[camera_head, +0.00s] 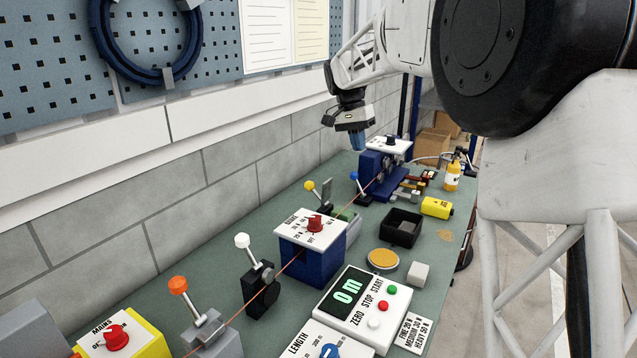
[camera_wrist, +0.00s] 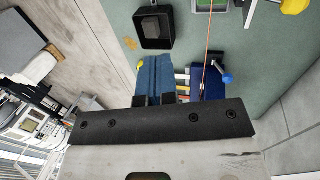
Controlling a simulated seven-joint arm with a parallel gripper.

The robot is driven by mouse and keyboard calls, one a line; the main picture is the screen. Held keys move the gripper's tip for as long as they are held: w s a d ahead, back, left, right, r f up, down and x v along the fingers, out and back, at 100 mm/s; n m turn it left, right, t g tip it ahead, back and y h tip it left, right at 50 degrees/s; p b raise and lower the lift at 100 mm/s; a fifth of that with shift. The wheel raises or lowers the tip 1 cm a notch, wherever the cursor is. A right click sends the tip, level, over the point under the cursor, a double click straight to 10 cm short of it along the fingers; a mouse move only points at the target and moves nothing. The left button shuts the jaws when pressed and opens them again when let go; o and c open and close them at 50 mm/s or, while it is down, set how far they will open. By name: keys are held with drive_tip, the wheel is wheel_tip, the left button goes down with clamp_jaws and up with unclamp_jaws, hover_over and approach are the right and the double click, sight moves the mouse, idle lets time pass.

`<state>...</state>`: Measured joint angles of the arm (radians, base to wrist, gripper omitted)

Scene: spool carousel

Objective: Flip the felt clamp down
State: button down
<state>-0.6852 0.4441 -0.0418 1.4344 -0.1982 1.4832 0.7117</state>
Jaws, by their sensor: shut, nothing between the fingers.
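No label marks the felt clamp. The yellow-knobbed lever (camera_head: 310,186) stands tilted up beside an upright grey plate (camera_head: 326,191) and a green pad (camera_head: 341,214) that looks like felt. In the wrist view, its yellow knob (camera_wrist: 294,5) and the green pad (camera_wrist: 213,4) show at the top edge. My gripper (camera_head: 357,143) points down above the far end of the bench, beyond this lever and apart from it. Its blue fingers (camera_wrist: 155,77) are together with nothing between them. A blue-knobbed lever (camera_head: 354,175) stands closer to my gripper; its knob also shows in the wrist view (camera_wrist: 227,78).
A thin orange line runs along the bench through the devices. The dark blue block (camera_head: 371,170) stands below my gripper. A black open bin (camera_head: 403,222) and a yellow canister (camera_head: 437,208) are at right. White-knobbed (camera_head: 242,240) and orange-knobbed (camera_head: 178,285) levers stand nearer.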

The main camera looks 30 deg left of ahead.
drive_tip(key=a+f, duration=0.2)
drive_tip(key=a, duration=0.5)
drive_tip(key=a+f+h, duration=0.1)
drive_tip(key=a+f, duration=0.2)
drive_tip(key=a, duration=0.5)
drive_tip(key=shift+s+a, duration=0.25)
drive_tip(key=shift+a, duration=0.05)
drive_tip(key=shift+f, duration=0.2)
drive_tip(key=x, duration=1)
drive_tip(key=shift+w, duration=0.1)
